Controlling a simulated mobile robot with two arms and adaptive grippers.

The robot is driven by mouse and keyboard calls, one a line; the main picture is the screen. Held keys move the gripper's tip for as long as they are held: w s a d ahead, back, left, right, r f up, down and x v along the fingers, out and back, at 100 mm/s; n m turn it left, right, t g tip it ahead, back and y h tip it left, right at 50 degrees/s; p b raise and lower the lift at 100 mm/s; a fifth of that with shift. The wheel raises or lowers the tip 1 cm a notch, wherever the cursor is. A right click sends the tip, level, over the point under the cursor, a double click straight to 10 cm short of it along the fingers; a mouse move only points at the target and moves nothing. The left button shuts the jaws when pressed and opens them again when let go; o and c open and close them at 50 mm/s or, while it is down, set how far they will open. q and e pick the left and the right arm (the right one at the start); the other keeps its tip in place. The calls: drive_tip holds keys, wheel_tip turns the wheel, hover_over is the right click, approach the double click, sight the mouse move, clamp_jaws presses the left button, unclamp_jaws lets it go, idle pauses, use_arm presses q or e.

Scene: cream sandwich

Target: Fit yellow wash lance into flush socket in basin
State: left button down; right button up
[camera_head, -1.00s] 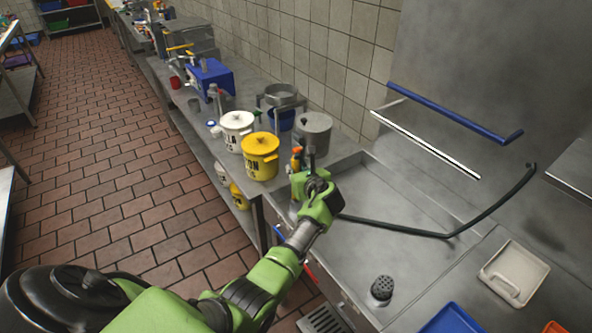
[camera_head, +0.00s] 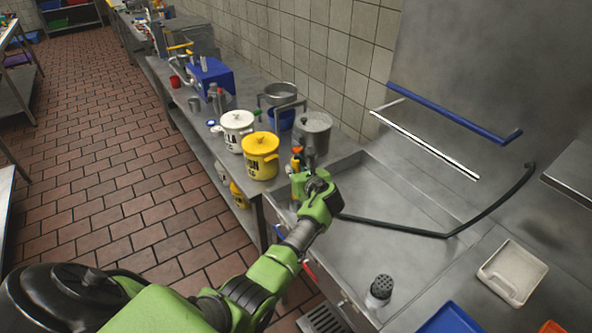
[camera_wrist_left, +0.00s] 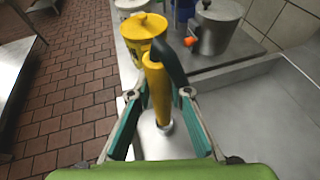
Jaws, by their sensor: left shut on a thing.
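The yellow wash lance (camera_wrist_left: 156,92) stands roughly upright between the fingers of my left gripper (camera_wrist_left: 158,100) in the left wrist view. The lance's grey lower end is close to the metal surface near the left end of the basin (camera_head: 400,230). The flush socket is not clearly seen, and I cannot tell whether the lance is in it. My right gripper is not in view.
A black hose (camera_head: 400,229) runs from near my left gripper across the basin to the back wall. A yellow pot (camera_head: 260,160), a white pot (camera_head: 237,128) and a grey pot (camera_head: 313,135) stand beyond the gripper. A perforated grey cylinder (camera_head: 381,287) stands at the front.

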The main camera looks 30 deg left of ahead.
use_arm(q)
drive_tip(key=shift+r+p, duration=0.1)
drive_tip(key=shift+p, duration=0.55)
idle(0.5)
drive_tip(key=shift+f+b, duration=2.05)
drive_tip(key=shift+f, duration=0.8)
drive_tip(key=c, duration=1.8)
unclamp_jaws()
drive_tip(key=shift+c, duration=0.2)
drive_tip(key=shift+o, duration=0.3)
drive_tip(key=shift+s+d, duration=0.1)
drive_tip(key=shift+s, duration=0.05)
drive_tip(key=v, duration=1.1)
drive_tip(key=shift+s+d+r, duration=0.2)
drive_tip(key=shift+d, duration=0.1)
